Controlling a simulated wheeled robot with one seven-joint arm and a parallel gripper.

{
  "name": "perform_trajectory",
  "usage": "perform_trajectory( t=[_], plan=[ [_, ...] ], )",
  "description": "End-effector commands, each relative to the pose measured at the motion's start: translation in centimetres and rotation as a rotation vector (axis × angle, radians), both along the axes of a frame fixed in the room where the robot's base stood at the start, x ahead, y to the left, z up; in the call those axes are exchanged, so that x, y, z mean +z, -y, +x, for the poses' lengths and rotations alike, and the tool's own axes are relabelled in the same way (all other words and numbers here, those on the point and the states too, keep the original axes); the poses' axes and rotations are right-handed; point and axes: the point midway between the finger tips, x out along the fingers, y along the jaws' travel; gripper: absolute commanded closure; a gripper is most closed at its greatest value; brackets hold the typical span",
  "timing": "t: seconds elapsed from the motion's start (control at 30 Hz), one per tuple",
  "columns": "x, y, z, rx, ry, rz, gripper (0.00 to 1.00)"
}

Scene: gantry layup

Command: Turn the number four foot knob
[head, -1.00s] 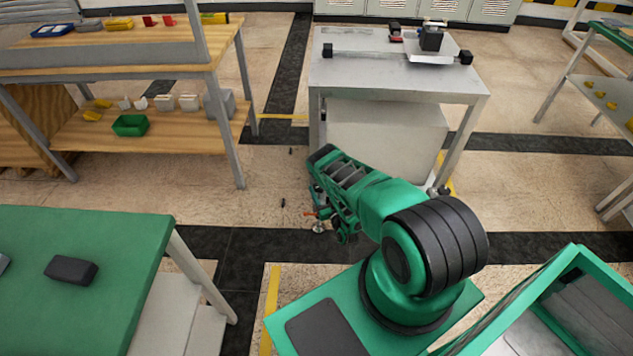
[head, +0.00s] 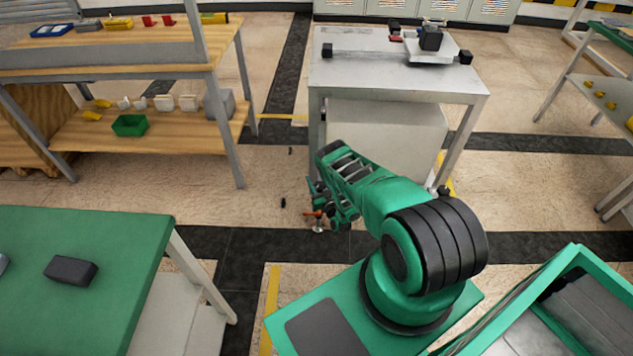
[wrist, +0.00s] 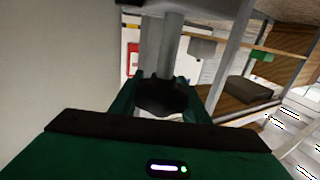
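The dark foot knob (wrist: 161,98), with a scalloped rim, sits at the lower end of a grey metal post (wrist: 172,45) in the wrist view. My gripper (wrist: 161,104) has its green fingers on both sides of the knob and looks shut on it. In the head view, my gripper (head: 325,213) is low, by the bottom of the table's front-left leg. A small orange part and a round metal foot (head: 318,229) show beside it. My own arm hides much of the leg, and the knob cannot be made out there. No number is readable.
The grey gantry table (head: 400,78) carries a beam (head: 375,53) with a black carriage (head: 430,37). A wooden bench (head: 130,70) stands left, a green table (head: 70,250) front left. Small black pieces (head: 283,202) lie on the floor left of my gripper.

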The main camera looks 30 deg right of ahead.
Motion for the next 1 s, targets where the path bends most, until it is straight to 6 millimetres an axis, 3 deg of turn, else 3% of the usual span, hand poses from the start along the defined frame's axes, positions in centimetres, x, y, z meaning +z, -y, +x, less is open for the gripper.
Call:
perform_trajectory(
  t=[0.37, 1.0],
  plan=[
    [0.0, 0.4, -0.1, -0.075, 0.0, 0.001, 0.8],
    [-0.1, 1.6, -0.8, -0.46, -0.002, 0.002, 0.8]
  ],
)
